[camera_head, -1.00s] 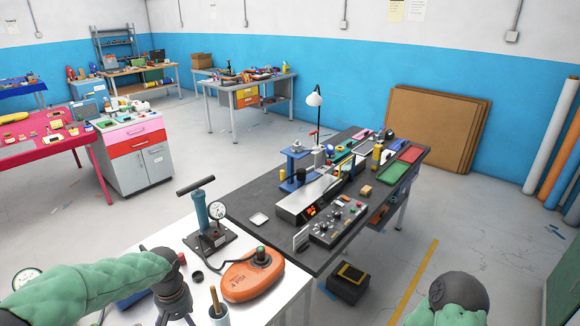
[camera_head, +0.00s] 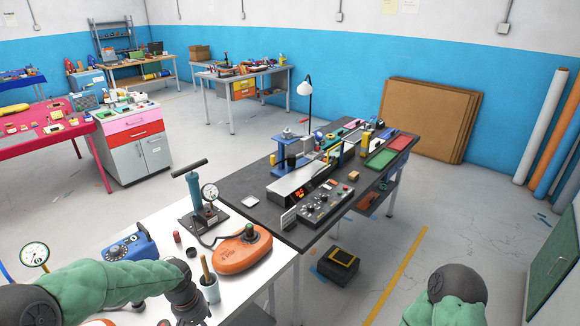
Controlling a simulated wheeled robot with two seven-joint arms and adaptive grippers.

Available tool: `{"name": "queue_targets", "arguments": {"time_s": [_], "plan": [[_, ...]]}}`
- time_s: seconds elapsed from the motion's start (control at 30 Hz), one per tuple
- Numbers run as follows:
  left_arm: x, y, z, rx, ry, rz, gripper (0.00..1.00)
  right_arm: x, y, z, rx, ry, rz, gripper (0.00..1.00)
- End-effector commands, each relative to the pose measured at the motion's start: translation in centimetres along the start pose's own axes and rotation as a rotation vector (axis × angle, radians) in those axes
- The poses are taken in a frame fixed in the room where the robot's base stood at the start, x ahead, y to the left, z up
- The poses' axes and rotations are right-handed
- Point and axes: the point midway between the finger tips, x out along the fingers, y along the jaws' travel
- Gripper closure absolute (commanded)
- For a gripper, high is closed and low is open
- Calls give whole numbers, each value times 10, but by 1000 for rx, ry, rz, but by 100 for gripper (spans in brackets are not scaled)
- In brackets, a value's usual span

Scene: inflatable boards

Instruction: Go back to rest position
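My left arm, in a green sleeve, comes in from the lower left over the white table (camera_head: 140,225). Its wrist end (camera_head: 187,300) points down near the table's front, beside a grey cup with a wooden handle (camera_head: 208,284). The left gripper's fingers cannot be made out. My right arm shows only as a green sleeve and dark joint at the bottom right; its gripper is out of view. An orange inflatable float (camera_head: 240,252) lies on the white table, with a hose running towards a hand pump with a gauge (camera_head: 199,198).
A blue device (camera_head: 131,247) and a round gauge (camera_head: 35,254) stand at the left on the white table. A dark workbench (camera_head: 250,190) with a control box (camera_head: 326,207) adjoins it. A black box (camera_head: 338,267) sits on the floor. Open floor lies at the right.

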Motion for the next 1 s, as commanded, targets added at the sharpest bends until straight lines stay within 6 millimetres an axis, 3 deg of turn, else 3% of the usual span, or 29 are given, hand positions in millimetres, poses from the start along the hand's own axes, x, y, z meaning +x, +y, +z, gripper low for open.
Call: {"name": "queue_targets", "arguments": {"time_s": [0.27, 0.6, 0.8, 1.0], "plan": [[70, 28, 32, 74, -44, 97, 18, 0, 0, 0, 0, 0, 0, 17], [184, 60, 124, 143, -74, 243, 18, 1, 0, 0, 1, 0, 0, 17], [222, 58, 176, 157, -61, 259, 18, 1, 0, 0, 0, 0, 0, 17], [234, 53, 198, 166, -44, 252, 18, 1, 0, 0, 0, 0, 0, 17]]}}
